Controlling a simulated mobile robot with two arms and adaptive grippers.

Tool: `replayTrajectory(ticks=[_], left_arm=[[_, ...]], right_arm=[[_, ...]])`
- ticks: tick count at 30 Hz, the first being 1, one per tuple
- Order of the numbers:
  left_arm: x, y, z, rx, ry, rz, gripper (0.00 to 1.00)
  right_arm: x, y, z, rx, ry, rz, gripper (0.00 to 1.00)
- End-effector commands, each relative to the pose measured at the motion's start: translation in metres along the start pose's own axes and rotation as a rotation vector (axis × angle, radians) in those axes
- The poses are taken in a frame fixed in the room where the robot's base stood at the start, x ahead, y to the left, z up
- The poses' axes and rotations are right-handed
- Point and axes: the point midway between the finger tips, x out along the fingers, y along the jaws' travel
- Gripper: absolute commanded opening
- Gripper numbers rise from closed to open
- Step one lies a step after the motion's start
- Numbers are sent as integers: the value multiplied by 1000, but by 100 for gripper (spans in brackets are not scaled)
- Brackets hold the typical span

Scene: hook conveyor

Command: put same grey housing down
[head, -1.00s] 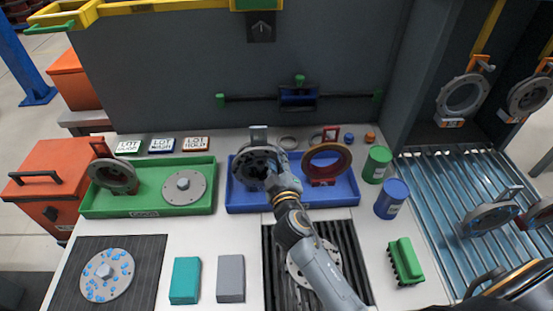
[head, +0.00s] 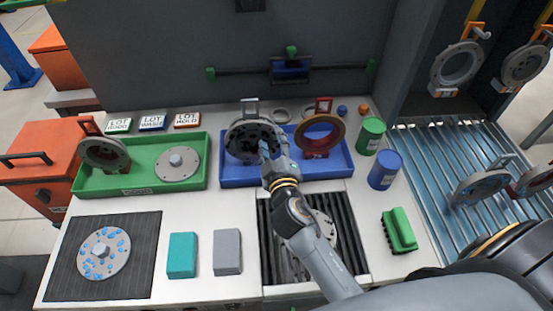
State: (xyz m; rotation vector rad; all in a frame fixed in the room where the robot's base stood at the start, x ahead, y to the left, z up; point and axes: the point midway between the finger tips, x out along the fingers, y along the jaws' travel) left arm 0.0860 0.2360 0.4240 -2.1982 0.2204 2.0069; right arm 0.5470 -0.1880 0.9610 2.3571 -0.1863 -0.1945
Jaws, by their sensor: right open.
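The grey housing (head: 241,146), a dark ring with a grey tab on top, is in the left part of the blue tray (head: 238,180). It looks leaned back, and its lower edge is partly hidden. My right gripper (head: 266,150) is open at the housing's lower right, with its fingers overlapping the ring in the picture. I cannot tell whether they touch it. My left gripper is not in view.
A brown-red ring housing (head: 311,143) stands in the blue tray's right half. The green tray (head: 140,187) holds a grey housing and a flange disc. Green (head: 371,134) and blue (head: 385,170) cans stand right. A slatted grate (head: 270,245) lies in front.

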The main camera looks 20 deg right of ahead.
Motion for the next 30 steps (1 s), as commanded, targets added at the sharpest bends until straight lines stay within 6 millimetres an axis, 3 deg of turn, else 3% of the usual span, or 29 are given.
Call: replayTrajectory(ticks=[6, 12, 30], left_arm=[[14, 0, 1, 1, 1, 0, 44], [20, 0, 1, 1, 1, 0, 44], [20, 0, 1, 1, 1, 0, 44]], right_arm=[[-48, -3, 3, 3, -3, -2, 43], [-73, -1, 1, 1, -1, 0, 43], [-78, 0, 0, 0, 0, 1, 43]])
